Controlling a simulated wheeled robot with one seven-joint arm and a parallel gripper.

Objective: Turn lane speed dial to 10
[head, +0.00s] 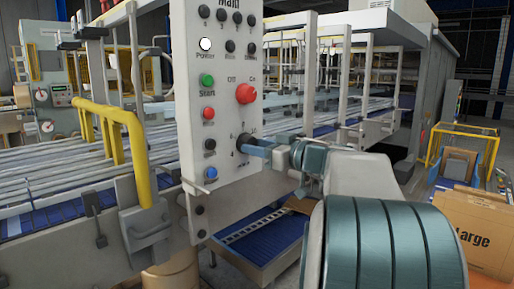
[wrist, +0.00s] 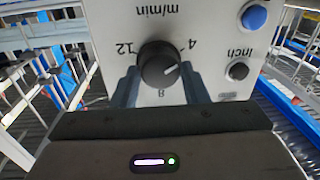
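The lane speed dial (wrist: 160,64) is a round black knob marked 4, 8 and 12 with "m/min", upside down in the wrist view. Its white pointer line points roughly toward the 4. In the head view the dial (head: 243,142) sits low on the right of the pale control panel (head: 224,100). My gripper (wrist: 158,84) is at the dial, with one grey-blue finger on each side of it. The fingers look spread, with narrow gaps to the knob; contact is not clear. In the head view my gripper (head: 258,150) reaches the dial from the right.
A red off/on switch (head: 246,93) sits above the dial. A black inch button (wrist: 238,71) and a blue button (wrist: 254,17) are close beside it. A yellow rail (head: 125,125) stands left of the panel; conveyor lanes run behind. A cardboard box (head: 478,235) is at right.

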